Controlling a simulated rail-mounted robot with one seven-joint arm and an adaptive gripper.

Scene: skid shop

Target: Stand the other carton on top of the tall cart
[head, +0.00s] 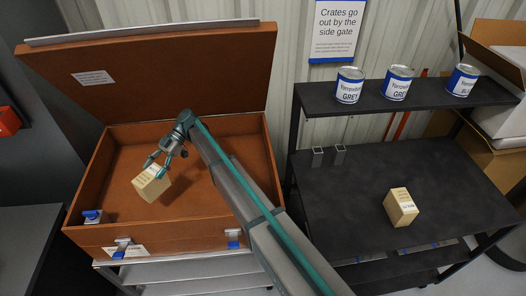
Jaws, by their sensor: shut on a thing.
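My gripper (163,166) is shut on a small tan carton (150,187) at the left. The carton is tilted and is over the inside of the open brown crate (240,160). I cannot tell whether it touches the crate floor. A second, similar tan carton (400,207) stands on the black top of the cart (340,225) at the right, apart from my gripper. The carton's printed label faces the front.
The crate's lid is raised at the back. The crate rests on a pale metal stand (200,284). A raised black shelf (420,97) behind the right-hand top holds three paint cans (397,84). Two small metal brackets (340,153) sit below it. Much of the black top is clear.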

